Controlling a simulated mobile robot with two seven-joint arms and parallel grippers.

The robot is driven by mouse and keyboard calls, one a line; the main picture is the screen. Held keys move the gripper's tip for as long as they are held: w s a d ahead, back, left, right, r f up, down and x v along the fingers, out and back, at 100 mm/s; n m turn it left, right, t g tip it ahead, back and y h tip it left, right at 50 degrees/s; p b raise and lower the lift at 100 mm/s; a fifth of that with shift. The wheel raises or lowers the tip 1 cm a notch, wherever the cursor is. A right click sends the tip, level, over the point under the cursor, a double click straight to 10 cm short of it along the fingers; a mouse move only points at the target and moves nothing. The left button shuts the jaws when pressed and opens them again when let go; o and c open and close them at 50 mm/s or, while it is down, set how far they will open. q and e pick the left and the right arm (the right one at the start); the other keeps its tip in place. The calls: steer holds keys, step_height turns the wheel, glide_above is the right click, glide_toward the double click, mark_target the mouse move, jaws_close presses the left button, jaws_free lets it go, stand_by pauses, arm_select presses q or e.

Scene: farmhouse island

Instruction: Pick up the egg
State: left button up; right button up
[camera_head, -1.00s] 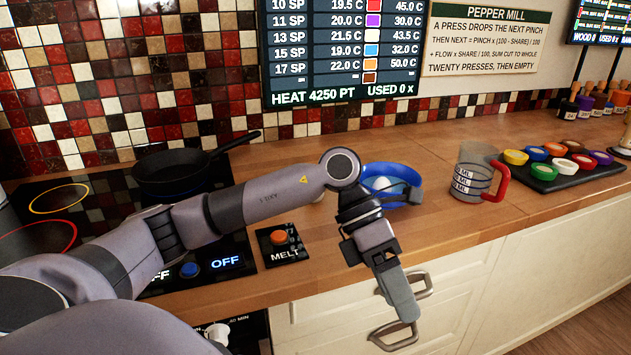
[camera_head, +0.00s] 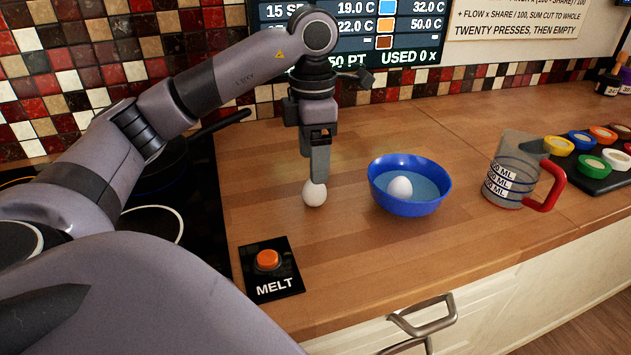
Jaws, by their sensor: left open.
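A white egg (camera_head: 314,195) stands on the wooden counter, left of a blue bowl (camera_head: 408,207). A second white egg (camera_head: 400,188) sits inside the bowl. My left gripper (camera_head: 318,178) points down right at the counter egg, its fingers hiding the egg's top. The gripper is open; whether a finger touches the egg I cannot tell. My right gripper is not in view.
A black pad with an orange MELT button (camera_head: 268,261) lies nearer the front edge. A measuring jug (camera_head: 511,172) with a red handle and a dark tray of colored pots (camera_head: 592,165) stand to the right. The black pan and cooktop are at left, partly behind my arm.

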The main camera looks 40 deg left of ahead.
mark_target(314, 192)
arm_select(q)
steer(key=shift+w+a+f, duration=0.1)
steer(key=shift+f, duration=1.7)
steer(key=shift+w+f, duration=0.1)
steer(key=shift+f, duration=1.65)
steer(key=c, duration=1.1)
